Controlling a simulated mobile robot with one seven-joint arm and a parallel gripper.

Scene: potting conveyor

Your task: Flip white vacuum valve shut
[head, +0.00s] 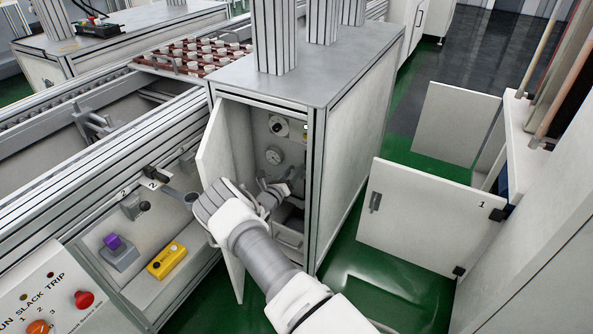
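An open cabinet (316,130) stands under the grey metal top, its white door (214,150) swung out to the left. Inside, on the back panel, are a round pale fitting with a dark centre (279,126) and a round gauge (274,155) below it. I cannot tell whether the fitting is the white vacuum valve; no valve lever shows clearly. My gripper (284,186) reaches into the cabinet opening, below the gauge. The fingers are small and partly blend with the grey parts behind, so their opening and any contact are unclear. My wrist and arm hide the lower left of the opening.
The door's edge stands close to the left of my arm, and the cabinet's right post (315,190) to its right. A drawer-like box with a handle (288,239) sits low inside. A yellow button box (167,260) lies at left. Green floor (385,290) is open at right, before an open panel marked 1 (425,215).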

